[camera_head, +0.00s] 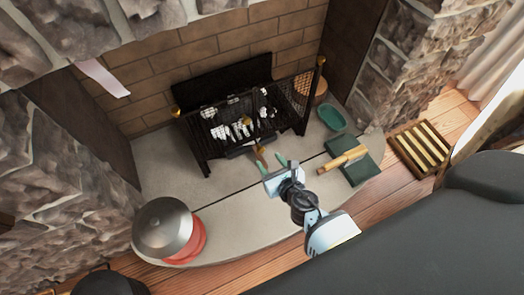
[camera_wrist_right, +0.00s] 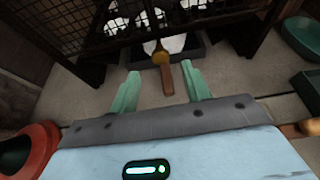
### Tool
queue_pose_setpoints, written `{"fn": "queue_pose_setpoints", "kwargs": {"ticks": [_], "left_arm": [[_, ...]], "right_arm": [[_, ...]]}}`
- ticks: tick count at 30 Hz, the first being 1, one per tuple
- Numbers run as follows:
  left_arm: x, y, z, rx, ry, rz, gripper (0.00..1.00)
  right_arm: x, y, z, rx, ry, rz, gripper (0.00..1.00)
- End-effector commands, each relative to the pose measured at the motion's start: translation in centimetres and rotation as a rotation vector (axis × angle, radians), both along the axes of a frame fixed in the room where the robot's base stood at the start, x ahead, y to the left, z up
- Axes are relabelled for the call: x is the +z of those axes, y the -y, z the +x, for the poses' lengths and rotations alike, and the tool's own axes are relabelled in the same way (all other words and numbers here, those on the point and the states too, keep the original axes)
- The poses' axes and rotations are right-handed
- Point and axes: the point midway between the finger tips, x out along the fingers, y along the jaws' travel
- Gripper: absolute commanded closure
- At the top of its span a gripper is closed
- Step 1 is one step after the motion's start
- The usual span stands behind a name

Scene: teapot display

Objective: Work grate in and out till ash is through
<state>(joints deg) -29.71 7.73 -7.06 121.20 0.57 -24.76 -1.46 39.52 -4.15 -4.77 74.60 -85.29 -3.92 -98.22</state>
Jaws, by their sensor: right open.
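The black fire grate (camera_head: 222,85) stands on the hearth against the brick back, with white-grey ash and lumps (camera_head: 232,122) behind its bars. A dark tray (camera_wrist_right: 190,52) sits low at its front in the wrist view. A wooden handle with a brass collar (camera_wrist_right: 167,80) sticks out from there toward me; it also shows in the head view (camera_head: 263,157). My right gripper (camera_wrist_right: 161,73) is open, its two green fingers on either side of the handle with gaps visible. In the head view the right gripper (camera_head: 273,165) is just in front of the grate. My left gripper is not in view.
A silver-domed vessel (camera_head: 162,228) on a red base stands at the hearth's left front. A green bowl (camera_head: 332,117) and a dark green tray (camera_head: 363,167) with a wooden-handled tool (camera_head: 343,160) are right. A slatted wooden rack (camera_head: 422,148) lies on the floor.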

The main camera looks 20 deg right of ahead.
Motion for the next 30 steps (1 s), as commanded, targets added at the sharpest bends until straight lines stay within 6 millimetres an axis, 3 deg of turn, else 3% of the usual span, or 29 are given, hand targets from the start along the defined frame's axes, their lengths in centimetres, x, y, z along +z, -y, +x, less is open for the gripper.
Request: {"fn": "queue_pose_setpoints", "kwargs": {"ticks": [10,23,30], "left_arm": [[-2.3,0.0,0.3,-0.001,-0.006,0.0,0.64],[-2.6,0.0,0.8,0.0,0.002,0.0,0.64],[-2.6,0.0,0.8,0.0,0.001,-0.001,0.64]], "right_arm": [[-2.2,-0.1,4.7,-0.001,0.0,0.002,0.52],[-2.4,-0.2,5.8,0.0,0.0,0.001,0.52],[-2.4,-0.2,5.7,0.0,0.0,0.001,0.8]]}}
